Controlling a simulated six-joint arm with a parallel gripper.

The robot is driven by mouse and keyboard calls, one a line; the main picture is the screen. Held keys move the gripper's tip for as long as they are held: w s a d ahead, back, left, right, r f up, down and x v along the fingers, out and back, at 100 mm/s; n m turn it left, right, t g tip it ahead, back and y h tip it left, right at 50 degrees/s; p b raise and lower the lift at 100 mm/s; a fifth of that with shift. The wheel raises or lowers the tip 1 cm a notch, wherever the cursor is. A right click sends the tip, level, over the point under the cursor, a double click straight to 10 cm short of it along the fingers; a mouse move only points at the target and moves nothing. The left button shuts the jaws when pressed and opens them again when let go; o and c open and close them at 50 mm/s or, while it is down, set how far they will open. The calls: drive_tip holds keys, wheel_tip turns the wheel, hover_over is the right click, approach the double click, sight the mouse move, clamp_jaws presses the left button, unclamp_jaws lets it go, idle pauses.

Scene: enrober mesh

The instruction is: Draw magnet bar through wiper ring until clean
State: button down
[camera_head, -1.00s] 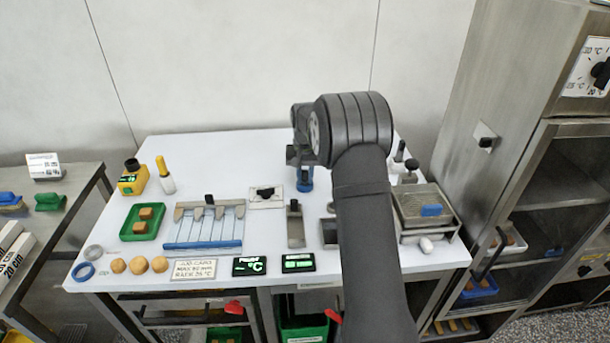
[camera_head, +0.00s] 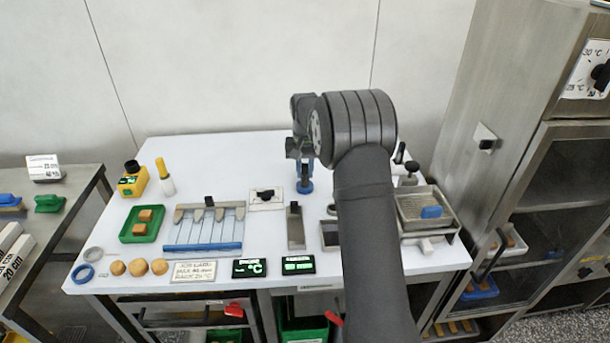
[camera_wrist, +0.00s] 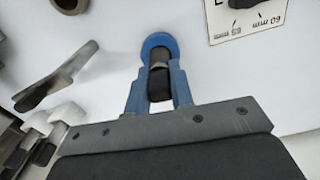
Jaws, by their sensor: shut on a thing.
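My gripper (camera_head: 304,170) is at the back middle of the white table, pointing down. In the wrist view its two blue fingers (camera_wrist: 158,88) are shut on a dark, short cylindrical piece (camera_wrist: 159,82), which looks like the magnet bar's grip. A blue round collar or ring (camera_wrist: 158,42) surrounds or lies just beyond the top of this piece; I cannot tell whether they touch. Its blue base also shows on the table in the head view (camera_head: 305,187). The bar's lower part is hidden. A separate loose blue ring (camera_head: 83,273) lies at the table's front left corner.
A rack of blue-edged strips (camera_head: 203,228), a green tray (camera_head: 138,236), several tan balls (camera_head: 138,267) and two small displays (camera_head: 249,267) occupy the front.

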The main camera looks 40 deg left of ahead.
drive_tip(key=shift+r, duration=3.75)
drive_tip(key=w+d+r+m, duration=0.3)
drive_tip(key=w+d+r, duration=0.25)
drive_tip(key=d, duration=0.35)
drive_tip(key=w+d+r+m, duration=0.2)
drive_tip(key=w+d+r, duration=0.3)
drive_tip(key=d, duration=0.5)
drive_tip(key=s+d+r+m, duration=0.1)
drive_tip(key=d+r, duration=0.2)
drive_tip(key=d, duration=0.5)
drive_tip(key=d+r+m, duration=0.1)
drive_tip(key=d+r, duration=0.2)
drive_tip(key=d, duration=0.6)
drive_tip(key=s+d+r+m, duration=0.1)
drive_tip(key=s+d, duration=0.3)
drive_tip(key=d, duration=0.6)
drive_tip(key=s+d+r+m, duration=0.1)
drive_tip(key=s+d+r, duration=0.15)
drive_tip(key=d, duration=0.65)
drive_tip(key=s+d+f+m, duration=0.2)
drive_tip(key=d+f, duration=0.1)
drive_tip(key=d, duration=0.8)
drive_tip(key=s+d+f+m, duration=0.2)
drive_tip(key=d+f, duration=0.2)
drive_tip(key=d, duration=0.7)
drive_tip(key=s+d+f+m, duration=0.2)
drive_tip(key=d+f+m, duration=0.1)
drive_tip(key=d, duration=0.8)
drive_tip(key=shift+f, duration=0.6)
